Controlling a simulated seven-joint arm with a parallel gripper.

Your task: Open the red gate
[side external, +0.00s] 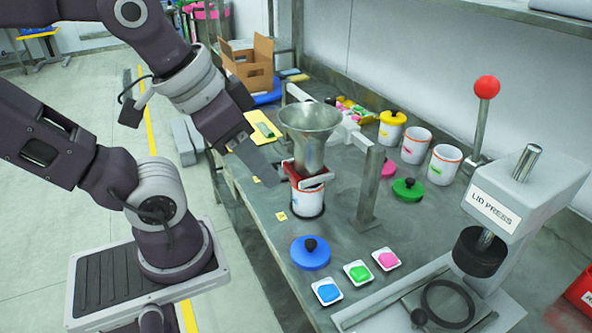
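The red gate (300,178) sits under the metal funnel (311,135), at the funnel's outlet. A white pot (307,202) with an orange band stands directly below it. My gripper (268,165) reaches down from the upper left, and its end is just left of the gate and the funnel's neck. The fingers overlap in this view, so I cannot tell whether they are apart, or whether they touch the gate. The inside of the pot and most of the gate's far side are hidden.
A metal post (370,190) stands right of the funnel. A blue lid (310,254) and small trays of blue, green and pink (388,259) lie in front. White pots (415,146) stand behind, near a red-knobbed lever (486,88). The lid press (500,215) is at right.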

